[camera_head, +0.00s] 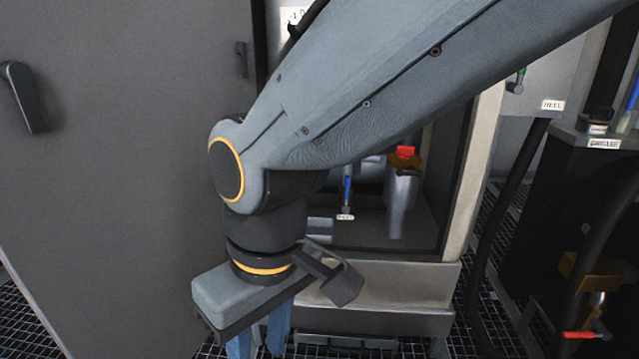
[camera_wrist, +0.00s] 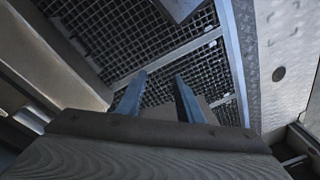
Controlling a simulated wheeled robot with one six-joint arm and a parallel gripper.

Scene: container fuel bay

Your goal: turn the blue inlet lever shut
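A blue lever (camera_head: 347,189) stands roughly upright inside the open cabinet, just right of my forearm in the head view. A small white label (camera_head: 345,217) sits below it, too small to read surely. My arm hides part of the cabinet around it. My gripper (camera_head: 258,345) points down at the lower middle, in front of and below the cabinet opening, apart from the lever. Its two blue fingers also show in the wrist view (camera_wrist: 160,88), spread apart with nothing between them. The lever is not seen in the wrist view.
A metal cylinder with a red-handled brass valve (camera_head: 404,160) stands right of the blue lever. The grey cabinet door (camera_head: 120,170) hangs open at left. A cabinet sill (camera_head: 390,285) lies beside my gripper. Another red-handled valve (camera_head: 586,335) is low at right. Grating floor (camera_wrist: 120,35) lies below.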

